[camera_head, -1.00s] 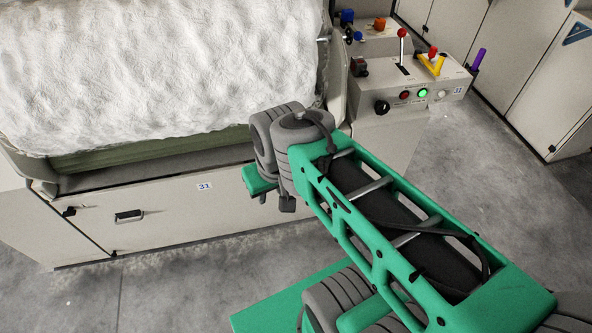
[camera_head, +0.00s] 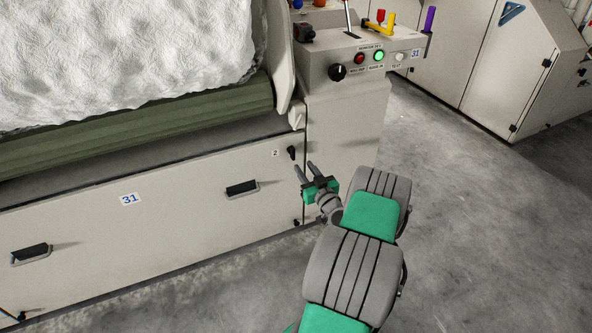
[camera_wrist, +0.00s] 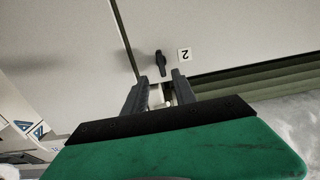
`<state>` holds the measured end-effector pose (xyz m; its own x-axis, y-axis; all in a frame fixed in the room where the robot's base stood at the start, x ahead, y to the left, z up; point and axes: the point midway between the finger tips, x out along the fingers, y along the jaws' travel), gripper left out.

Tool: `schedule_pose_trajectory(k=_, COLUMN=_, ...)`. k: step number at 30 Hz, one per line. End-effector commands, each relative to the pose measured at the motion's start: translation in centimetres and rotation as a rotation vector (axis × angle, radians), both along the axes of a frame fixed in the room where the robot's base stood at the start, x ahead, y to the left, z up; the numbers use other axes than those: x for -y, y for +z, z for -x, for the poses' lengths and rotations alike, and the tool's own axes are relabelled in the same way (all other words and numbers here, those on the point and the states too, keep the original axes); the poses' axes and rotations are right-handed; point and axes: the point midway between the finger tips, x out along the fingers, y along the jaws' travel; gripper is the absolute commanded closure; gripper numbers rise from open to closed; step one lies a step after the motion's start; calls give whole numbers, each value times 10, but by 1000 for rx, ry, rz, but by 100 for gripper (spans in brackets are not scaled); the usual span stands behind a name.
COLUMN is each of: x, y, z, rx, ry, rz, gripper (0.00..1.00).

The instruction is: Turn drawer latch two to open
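Latch two (camera_head: 291,153) is a small black turn-latch at the upper right corner of the drawer front (camera_head: 165,212), beside a white label (camera_head: 275,154) with a "2". In the wrist view the latch (camera_wrist: 161,63) stands just beyond the fingertips, with its label (camera_wrist: 184,55) to the right. My gripper (camera_head: 304,170) is open, its two dark fingers apart with nothing between them. It is just below and right of the latch in the head view, and no contact shows. In the wrist view my gripper (camera_wrist: 162,77) points towards the latch.
A control box (camera_head: 350,65) with knobs and levers stands above right. Open grey floor (camera_head: 450,220) lies to the right.

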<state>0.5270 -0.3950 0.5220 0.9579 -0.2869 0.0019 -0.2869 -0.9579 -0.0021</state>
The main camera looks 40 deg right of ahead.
Motion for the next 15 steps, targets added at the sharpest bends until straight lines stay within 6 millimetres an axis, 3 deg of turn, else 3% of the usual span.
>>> schedule_pose_trajectory(k=9, x=14, y=2, z=-57, rx=-1, ry=7, rz=4, gripper=67)
schedule_pose_trajectory(k=15, x=19, y=3, z=-70, rx=-1, ry=5, rz=1, gripper=67)
